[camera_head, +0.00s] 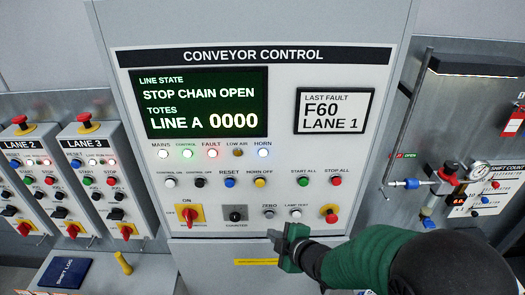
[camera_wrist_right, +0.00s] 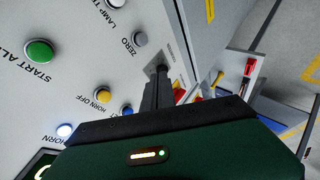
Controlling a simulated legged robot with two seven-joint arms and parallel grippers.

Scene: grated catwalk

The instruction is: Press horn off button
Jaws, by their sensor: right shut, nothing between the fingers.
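The horn off button (camera_head: 260,181) is a small yellow button on the conveyor control panel, right of the blue reset button (camera_head: 230,182). In the right wrist view the yellow horn off button (camera_wrist_right: 103,97) shows left of my fingers, uncovered. My right gripper (camera_head: 280,240) is shut and empty, below the button at the panel's lower edge. Its closed dark fingers (camera_wrist_right: 158,72) point toward the panel in the wrist view. I cannot tell whether they touch it. The horn lamp (camera_head: 263,153) is lit bluish white. My left gripper is not in view.
Close to my right gripper are the zero button (camera_head: 268,213), the lamp test button (camera_head: 295,213) and a red mushroom button (camera_head: 329,214). The green start all button (camera_head: 296,181) is right of the yellow one. Lane panels stand left, gauge and valves right.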

